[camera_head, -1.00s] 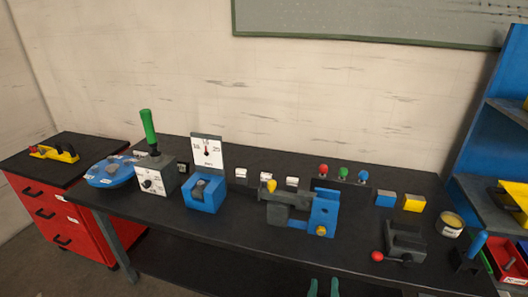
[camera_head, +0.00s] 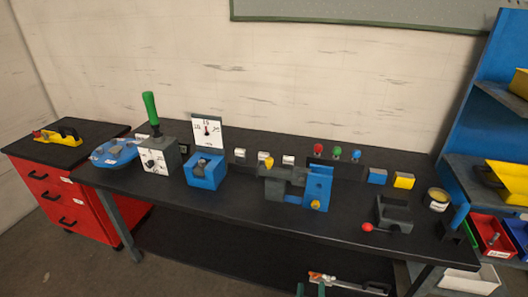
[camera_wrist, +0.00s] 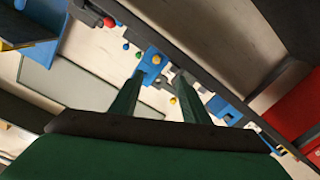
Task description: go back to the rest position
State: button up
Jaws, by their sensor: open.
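My gripper (camera_wrist: 158,80) shows in the wrist view as two dark green fingers, spread apart with nothing between them. In the head view only the green fingertips (camera_head: 310,290) show at the bottom edge, in front of the black workbench (camera_head: 240,213) and clear of its top. The rest of my arm is out of the head view.
On the bench stand a grey box with a green lever (camera_head: 150,110), a blue gauge block (camera_head: 206,172), a blue-and-grey fixture (camera_head: 318,185) and a dark grey block (camera_head: 393,213). A red drawer cabinet (camera_head: 60,195) is left; a blue shelf (camera_head: 470,110) is right. Floor shows at lower left.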

jog(key=s+a+m+y, duration=0.1)
jog(key=s+a, duration=0.3)
jog(key=s, duration=0.6)
jog(key=s+a+m+g+y, duration=0.1)
jog(key=s+a, duration=0.4)
jog(key=s, duration=0.5)
jog(key=s+a+y, duration=0.2)
jog(key=s+a, duration=0.2)
jog(key=s, duration=0.6)
jog(key=shift+a+r+m+g, duration=0.2)
jog(key=shift+a+m+g, duration=0.15)
jog(key=shift+m+g, duration=0.05)
